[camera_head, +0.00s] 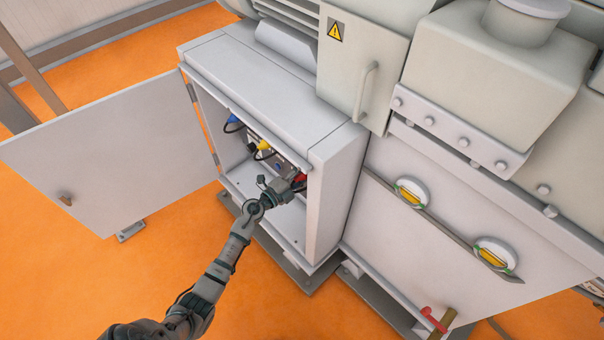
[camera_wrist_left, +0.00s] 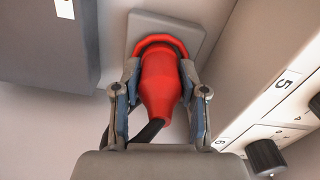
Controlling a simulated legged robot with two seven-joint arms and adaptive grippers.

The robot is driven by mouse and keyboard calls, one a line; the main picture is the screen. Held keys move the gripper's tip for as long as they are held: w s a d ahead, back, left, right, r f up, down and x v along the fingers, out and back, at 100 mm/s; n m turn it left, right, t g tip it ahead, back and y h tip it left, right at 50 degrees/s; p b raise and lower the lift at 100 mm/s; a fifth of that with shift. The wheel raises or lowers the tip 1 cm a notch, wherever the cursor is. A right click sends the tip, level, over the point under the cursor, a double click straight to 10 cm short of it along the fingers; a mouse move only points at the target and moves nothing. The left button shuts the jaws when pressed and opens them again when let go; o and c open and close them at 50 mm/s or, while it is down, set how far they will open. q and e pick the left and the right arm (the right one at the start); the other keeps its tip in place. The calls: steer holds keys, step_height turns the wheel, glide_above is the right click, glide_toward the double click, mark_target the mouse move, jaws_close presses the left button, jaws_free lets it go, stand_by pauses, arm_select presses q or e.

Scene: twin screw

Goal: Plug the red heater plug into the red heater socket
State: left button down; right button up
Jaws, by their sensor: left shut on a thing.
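The red heater plug (camera_wrist_left: 160,85) is between the two fingers of my left gripper (camera_wrist_left: 160,72), which is shut on it. The plug's front end is at the red heater socket (camera_wrist_left: 158,40), a red ring on a grey plate. The plug lines up with the ring and appears to meet it; I cannot tell how deep it sits. A black cable leaves the plug's rear. In the head view my left gripper (camera_head: 286,185) is inside the open cabinet, and a bit of the red plug (camera_head: 300,178) shows beside it. My right gripper is not in view.
The cabinet (camera_head: 334,190) has its door (camera_head: 110,155) swung open to the left. A blue plug (camera_head: 232,119) and a yellow plug (camera_head: 263,146) with cables are further left inside. In the wrist view, a panel with numbers and black knobs (camera_wrist_left: 265,155) is close on the right.

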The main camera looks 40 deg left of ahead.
arm_select(q)
steer(key=shift+w+r, duration=0.1)
steer(key=shift+r, duration=0.2)
steer(key=c, duration=1.1)
jaws_free()
steer(key=o, duration=0.5)
steer(key=shift+w+d+f, duration=0.1)
steer(key=shift+w+f, duration=0.05)
steer(key=shift+o, duration=0.2)
steer(key=shift+s+f, duration=0.1)
steer(key=shift+s, duration=0.3)
steer(key=s+a, duration=0.1)
steer(key=s, duration=1)
steer(key=shift+s, duration=0.1)
